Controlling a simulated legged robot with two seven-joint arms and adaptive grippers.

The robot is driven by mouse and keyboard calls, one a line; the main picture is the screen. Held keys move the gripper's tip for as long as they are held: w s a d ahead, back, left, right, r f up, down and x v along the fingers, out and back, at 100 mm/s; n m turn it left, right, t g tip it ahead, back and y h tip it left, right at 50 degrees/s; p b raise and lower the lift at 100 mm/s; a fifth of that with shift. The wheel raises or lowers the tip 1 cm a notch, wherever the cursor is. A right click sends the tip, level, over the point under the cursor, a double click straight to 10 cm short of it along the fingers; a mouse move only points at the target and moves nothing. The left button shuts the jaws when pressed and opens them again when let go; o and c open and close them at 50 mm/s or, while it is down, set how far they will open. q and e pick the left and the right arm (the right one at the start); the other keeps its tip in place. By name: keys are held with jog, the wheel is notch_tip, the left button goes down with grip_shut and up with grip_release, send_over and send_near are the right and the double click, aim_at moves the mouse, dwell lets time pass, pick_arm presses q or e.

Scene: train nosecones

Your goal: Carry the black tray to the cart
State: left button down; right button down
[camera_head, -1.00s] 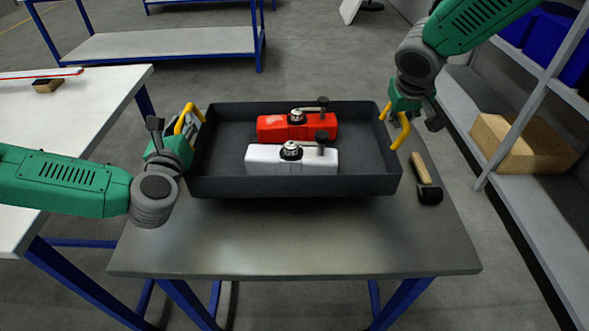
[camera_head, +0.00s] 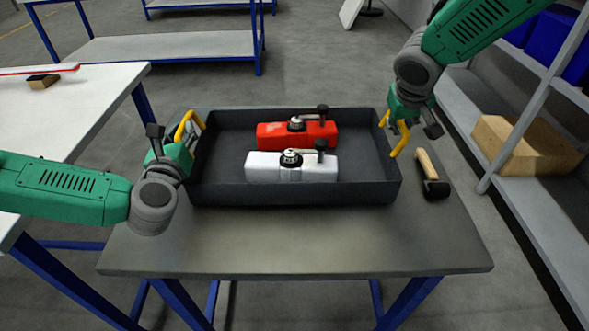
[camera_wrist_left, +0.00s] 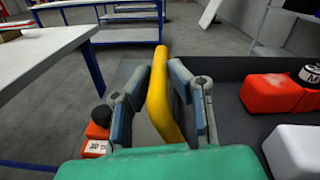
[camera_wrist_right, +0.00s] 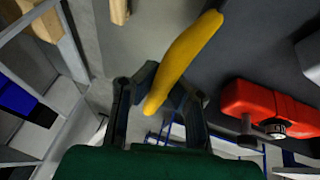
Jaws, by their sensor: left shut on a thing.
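The black tray (camera_head: 292,193) sits level on or just above the grey-topped table (camera_head: 300,250); I cannot tell whether its underside touches. It holds a red nosecone-like block (camera_head: 270,136) at the back and a white one (camera_head: 262,168) in front, each with a lever fitting on top. My left gripper (camera_head: 186,142) is shut on the tray's left yellow handle (camera_wrist_left: 158,75). My right gripper (camera_head: 400,122) is at the right yellow handle (camera_wrist_right: 185,50), its fingers close on both sides of it in the right wrist view.
A hammer (camera_head: 428,168) lies on the table just right of the tray. A white workbench (camera_head: 70,115) stands at the left. A shelf rack with a cardboard box (camera_head: 525,148) and blue bins stands at the right. The table's front strip is clear.

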pick_arm(q)
jog(key=shift+d+f, duration=0.25)
pick_arm(e)
jog(key=shift+w+a+f, duration=0.1)
jog(key=shift+a+f, duration=0.15)
pick_arm(q)
jog(key=c, duration=1.6)
grip_release()
pick_arm(e)
jog(key=c, duration=1.8)
grip_release()
pick_arm(q)
jog(key=shift+o, duration=0.5)
jog(key=shift+s+a, duration=0.1)
jog(key=shift+a, duration=0.05)
pick_arm(e)
jog(key=shift+o, duration=0.4)
jog(key=shift+d, duration=0.1)
jog(key=shift+d, duration=0.1)
jog(key=shift+r, duration=0.15)
pick_arm(q)
jog(key=s, duration=1.2)
pick_arm(e)
jog(key=v, duration=1.1)
jog(key=shift+s+r, duration=0.25)
jog(key=shift+r, duration=0.05)
